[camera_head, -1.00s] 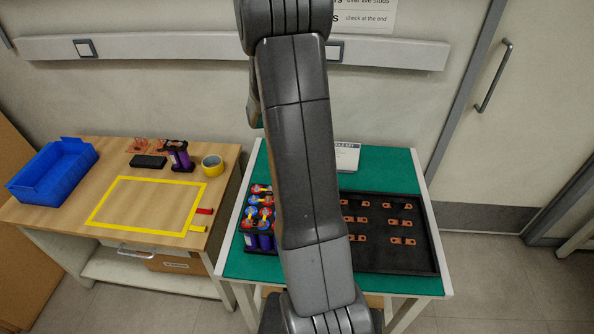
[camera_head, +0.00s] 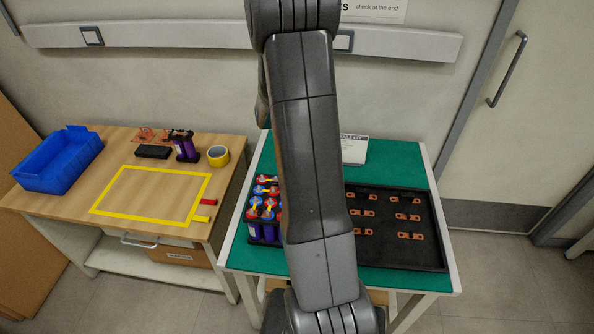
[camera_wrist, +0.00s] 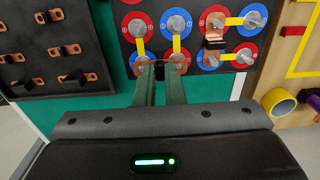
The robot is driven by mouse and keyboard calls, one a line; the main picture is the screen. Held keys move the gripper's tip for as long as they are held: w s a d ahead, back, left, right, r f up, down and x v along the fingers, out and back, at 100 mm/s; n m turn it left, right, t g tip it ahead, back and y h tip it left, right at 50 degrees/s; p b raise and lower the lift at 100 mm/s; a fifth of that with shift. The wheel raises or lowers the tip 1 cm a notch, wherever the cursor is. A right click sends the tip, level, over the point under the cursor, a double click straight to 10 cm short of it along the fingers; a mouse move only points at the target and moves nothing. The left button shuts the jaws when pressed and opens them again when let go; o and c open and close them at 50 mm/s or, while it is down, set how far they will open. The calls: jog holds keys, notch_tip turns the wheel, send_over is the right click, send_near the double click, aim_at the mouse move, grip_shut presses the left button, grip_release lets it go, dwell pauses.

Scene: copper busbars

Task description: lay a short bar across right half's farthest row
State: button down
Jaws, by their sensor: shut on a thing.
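The cell module (camera_head: 264,212) stands on the green mat, partly hidden by my arm in the head view. In the wrist view the module (camera_wrist: 197,44) shows red and blue cell tops with studs and yellow strips. My gripper (camera_wrist: 160,84) is shut on a short copper bar (camera_wrist: 159,66). The bar lies crosswise at the module's lower-left edge in this view, over the two cell tops there. I cannot tell whether it touches the studs. Another copper bar (camera_wrist: 212,40) sits upright in the picture between two cells at centre right. My gripper is hidden in the head view.
A black tray (camera_head: 441,245) with several short copper bars lies right of the module; it shows at left in the wrist view (camera_wrist: 97,45). A wooden table (camera_head: 125,225) at left holds a blue bin (camera_head: 58,163), a yellow tape roll (camera_head: 218,156) and purple cells (camera_head: 185,147).

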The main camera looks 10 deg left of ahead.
jog(key=shift+f, duration=0.5)
jog(key=shift+f+b, duration=0.2)
jog(key=shift+b, duration=0.25)
jog(key=c, duration=1.5)
grip_release()
jog(key=shift+c, duration=0.2)
jog(key=shift+o, duration=0.4)
jog(key=shift+r+p, duration=1.95)
jog(key=shift+r, duration=1.1)
